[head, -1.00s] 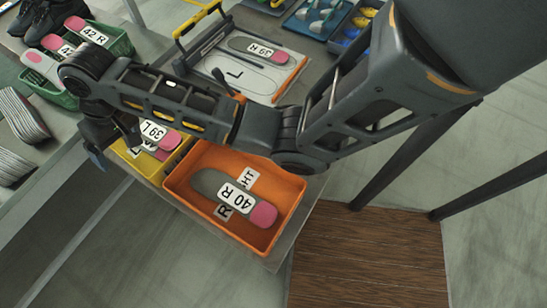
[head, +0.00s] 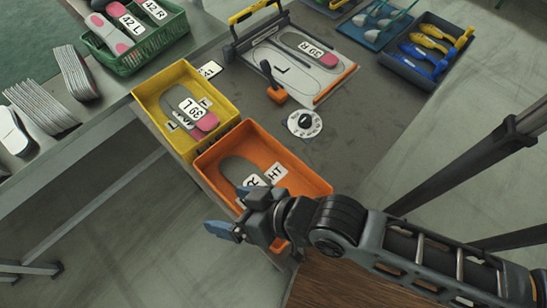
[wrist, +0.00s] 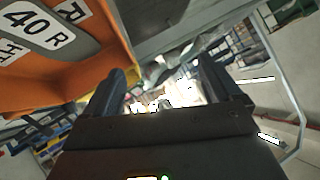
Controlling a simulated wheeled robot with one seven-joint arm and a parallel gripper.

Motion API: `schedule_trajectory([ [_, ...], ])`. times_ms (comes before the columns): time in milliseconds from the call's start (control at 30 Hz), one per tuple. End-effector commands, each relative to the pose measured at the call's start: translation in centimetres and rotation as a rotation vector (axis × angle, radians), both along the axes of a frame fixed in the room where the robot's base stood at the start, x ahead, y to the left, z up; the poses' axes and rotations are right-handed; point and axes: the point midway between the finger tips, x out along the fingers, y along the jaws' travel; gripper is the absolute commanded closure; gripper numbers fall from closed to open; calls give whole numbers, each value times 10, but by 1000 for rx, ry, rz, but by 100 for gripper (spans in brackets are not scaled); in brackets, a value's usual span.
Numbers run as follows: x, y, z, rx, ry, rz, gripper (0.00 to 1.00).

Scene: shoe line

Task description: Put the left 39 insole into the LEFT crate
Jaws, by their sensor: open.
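The grey insole with a pink heel, labelled 39 L (head: 181,98), lies inside the yellow crate (head: 151,88), over that crate's partly covered label. The orange crate (head: 312,183) stands beside it, with a grey insole (head: 238,168) on its floor by a RIGHT label. In the wrist view this insole reads 40 R (wrist: 38,38), at the upper left by the orange wall (wrist: 95,62). My gripper (head: 232,213) is open and empty, in front of the orange crate's near left side. It hides part of that crate and insole. Its fingers show apart in the wrist view (wrist: 165,95).
A board (head: 331,79) marked L holds a 39 R insole. A green crate (head: 127,63) holds 42 L and 42 R insoles. Tool trays stand at the back right.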

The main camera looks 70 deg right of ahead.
Motion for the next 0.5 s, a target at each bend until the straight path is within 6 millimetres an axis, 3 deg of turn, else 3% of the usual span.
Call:
schedule_trajectory([
  [33,-22,-5,8,-33,-18,2,9],
  [200,-80,-33,51,-180,-119,20,9],
  [333,-112,-52,89,-286,-197,56,9],
  [500,-133,-65,126,-376,-272,102,9],
])
